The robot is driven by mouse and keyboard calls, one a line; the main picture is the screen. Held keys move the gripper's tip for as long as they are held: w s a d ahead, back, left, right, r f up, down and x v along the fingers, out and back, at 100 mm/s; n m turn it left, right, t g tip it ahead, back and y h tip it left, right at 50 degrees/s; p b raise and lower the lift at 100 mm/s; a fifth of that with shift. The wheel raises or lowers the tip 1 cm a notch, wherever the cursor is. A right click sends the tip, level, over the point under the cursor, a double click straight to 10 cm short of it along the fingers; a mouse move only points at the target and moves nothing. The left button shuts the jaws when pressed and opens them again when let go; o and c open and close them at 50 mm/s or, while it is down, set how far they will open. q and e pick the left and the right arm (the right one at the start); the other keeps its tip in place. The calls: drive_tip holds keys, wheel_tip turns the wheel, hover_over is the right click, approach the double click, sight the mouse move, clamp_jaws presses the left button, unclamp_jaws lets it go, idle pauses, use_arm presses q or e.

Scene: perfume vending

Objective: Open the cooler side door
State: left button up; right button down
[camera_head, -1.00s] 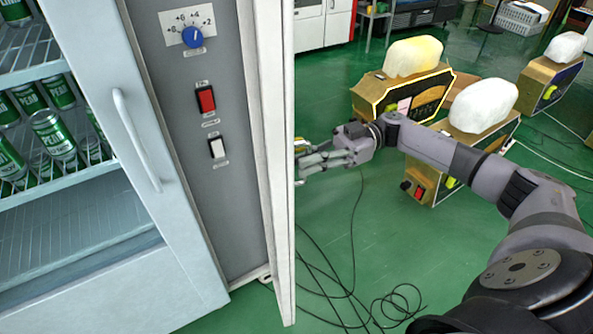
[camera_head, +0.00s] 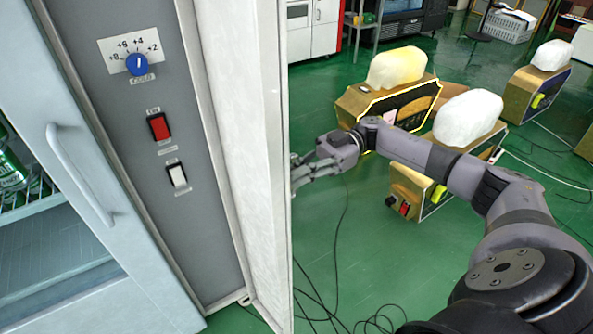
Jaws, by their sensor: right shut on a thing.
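The cooler side door (camera_head: 240,130) is a tall white panel hinged beside the cooler's grey control panel (camera_head: 135,110). It stands open, with its broad face showing and the control panel exposed. My right gripper (camera_head: 297,172) is at the door's outer edge, about mid-height in the view, and is shut on the door. Its fingertips are partly hidden behind the door edge. The control panel carries a blue dial (camera_head: 138,64), a red switch (camera_head: 159,127) and a white switch (camera_head: 177,176). My left gripper is not in view.
Wooden boxes with white tops (camera_head: 468,118) stand behind my right arm. Dark cables (camera_head: 325,300) lie on the green floor right of the side door.

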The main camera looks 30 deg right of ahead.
drive_tip(key=c, duration=1.9)
unclamp_jaws()
drive_tip(key=d, duration=1.2)
drive_tip(key=shift+w, duration=0.35)
drive_tip(key=shift+f, duration=0.1)
